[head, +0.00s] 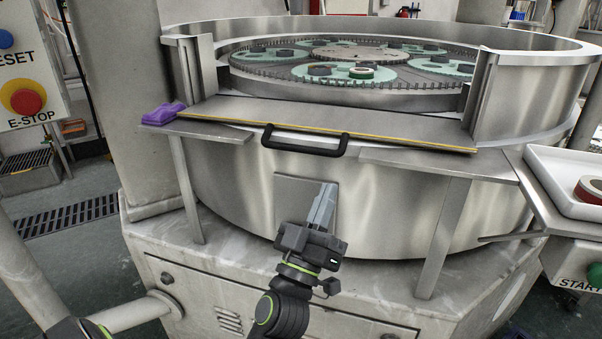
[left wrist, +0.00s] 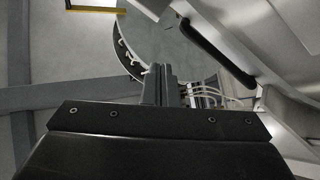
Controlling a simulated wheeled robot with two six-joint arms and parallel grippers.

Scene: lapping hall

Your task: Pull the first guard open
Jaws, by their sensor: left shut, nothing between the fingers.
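The guard (head: 330,117) is a flat metal panel with a yellow front edge, in the gap between two upright posts of the round machine's wall. It lies folded outward, nearly level. Its black bar handle (head: 305,146) sticks out from the front edge. My left gripper (head: 325,190) is below the handle and a little right of it, apart from it, in front of the machine's side. Its fingers are together with nothing between them. In the left wrist view the fingers (left wrist: 160,83) point up the picture, and a black bar that looks like the handle (left wrist: 213,47) is right of them.
Inside the machine, green carriers (head: 375,74) sit on a toothed plate. A purple cloth (head: 162,114) lies on the left ledge (head: 210,130). A white tray (head: 560,170) holding a red ring (head: 590,190) stands at the right. An E-stop box (head: 28,70) is at the left.

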